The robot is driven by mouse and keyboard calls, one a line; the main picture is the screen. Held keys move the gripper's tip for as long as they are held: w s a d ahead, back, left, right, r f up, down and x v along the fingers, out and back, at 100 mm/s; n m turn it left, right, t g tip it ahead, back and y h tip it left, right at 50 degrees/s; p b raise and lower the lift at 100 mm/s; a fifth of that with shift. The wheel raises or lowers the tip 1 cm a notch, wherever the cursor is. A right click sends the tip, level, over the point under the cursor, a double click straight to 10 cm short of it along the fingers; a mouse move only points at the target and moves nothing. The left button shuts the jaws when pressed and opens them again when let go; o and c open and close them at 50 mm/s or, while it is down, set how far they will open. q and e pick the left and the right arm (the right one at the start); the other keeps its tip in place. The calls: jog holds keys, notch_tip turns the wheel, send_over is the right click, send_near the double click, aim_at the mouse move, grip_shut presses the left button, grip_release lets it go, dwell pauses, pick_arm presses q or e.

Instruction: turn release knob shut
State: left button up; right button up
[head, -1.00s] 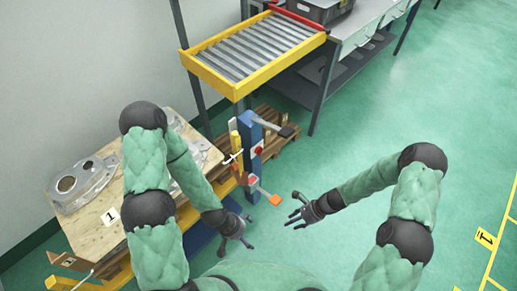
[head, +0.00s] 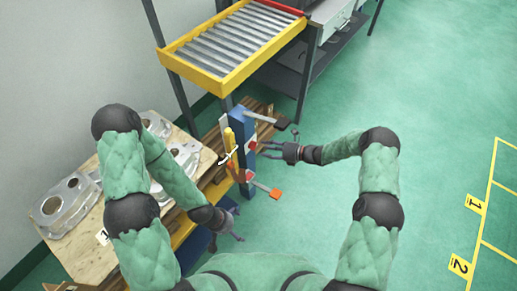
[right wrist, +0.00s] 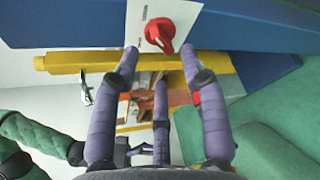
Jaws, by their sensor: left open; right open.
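The release knob (right wrist: 160,33) is red and sits on a white plate (right wrist: 143,12) on a blue post, near the top of the right wrist view. In the head view the knob (head: 251,145) shows small on the blue post (head: 245,135). My right gripper (right wrist: 159,58) is open, with its purple fingers spread and their tips just below the knob, left and right of it. I cannot tell whether they touch the plate. In the head view my right gripper (head: 268,149) points left at the knob. My left gripper (head: 235,226) is open and empty, low by the workbench.
A yellow roller tray (head: 240,45) stands behind the post. A wooden-topped bench (head: 95,255) with several aluminium castings (head: 65,205) is at the left. An orange-tipped lever (head: 275,193) and a dark-ended lever (head: 282,123) stick out from the post. Green floor is free at the right.

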aim_at(253, 146)
jog(key=shift+b+x, duration=0.55)
jog(key=shift+x, duration=1.6)
grip_shut()
